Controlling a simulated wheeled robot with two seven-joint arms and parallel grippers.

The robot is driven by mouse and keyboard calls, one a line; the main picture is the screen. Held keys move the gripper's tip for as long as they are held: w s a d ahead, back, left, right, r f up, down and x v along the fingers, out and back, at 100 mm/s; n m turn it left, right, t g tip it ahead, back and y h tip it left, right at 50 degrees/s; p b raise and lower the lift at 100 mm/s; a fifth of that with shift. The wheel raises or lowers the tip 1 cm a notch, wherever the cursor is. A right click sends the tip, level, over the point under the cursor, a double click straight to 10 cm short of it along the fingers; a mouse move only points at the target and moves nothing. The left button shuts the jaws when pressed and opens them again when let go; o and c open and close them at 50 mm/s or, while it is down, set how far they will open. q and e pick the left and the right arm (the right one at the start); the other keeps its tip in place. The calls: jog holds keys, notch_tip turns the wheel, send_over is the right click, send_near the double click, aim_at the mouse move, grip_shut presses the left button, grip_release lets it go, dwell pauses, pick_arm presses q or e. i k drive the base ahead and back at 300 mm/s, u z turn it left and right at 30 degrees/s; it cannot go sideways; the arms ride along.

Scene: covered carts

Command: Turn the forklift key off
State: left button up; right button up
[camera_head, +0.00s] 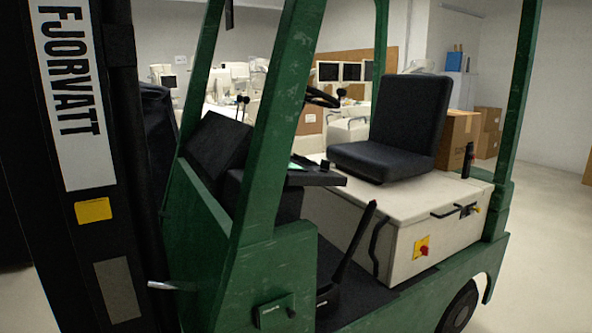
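The green forklift (275,265) fills most of the head view, seen from its side. A red rotary knob on a yellow plate (422,247) sits on the side of the cream box under the seat. It is too small to tell which way it is turned, and I cannot tell if it is the key. A dark dashboard panel (315,178) with a small lit green display lies behind the green front post. No separate key can be made out there. Neither of my grippers is in view.
A black seat (397,127) and a steering wheel (322,96) are above the cream box. A black lever (353,247) rises from the floor. The dark mast (125,170) stands at left. Cardboard boxes (458,138) are behind. Pale floor at right is clear.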

aim_at(324, 165)
jog(key=z, duration=1.55)
jog(key=i, duration=1.4)
jog(key=u, duration=1.1)
